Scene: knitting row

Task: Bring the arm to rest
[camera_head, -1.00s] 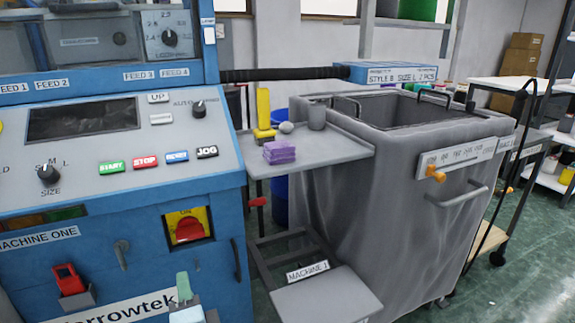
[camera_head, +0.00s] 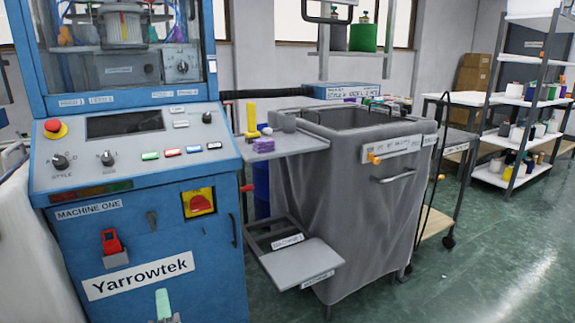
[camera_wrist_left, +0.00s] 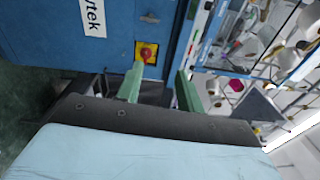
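My left gripper (camera_head: 163,304) shows only as a pale green fingertip at the bottom edge of the head view, in front of the blue machine (camera_head: 215,255). In the left wrist view, my left gripper (camera_wrist_left: 159,88) has its two green fingers apart with nothing held between them. The blue machine (camera_wrist_left: 70,50) and its red knob on a yellow plate (camera_wrist_left: 147,54) stand beyond the fingers. The rest of my left arm is hidden below the head view. My right gripper is in neither current view.
A cart (camera_head: 440,215) and shelving (camera_head: 520,105) stand right. Green floor (camera_head: 490,265) is open at front right.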

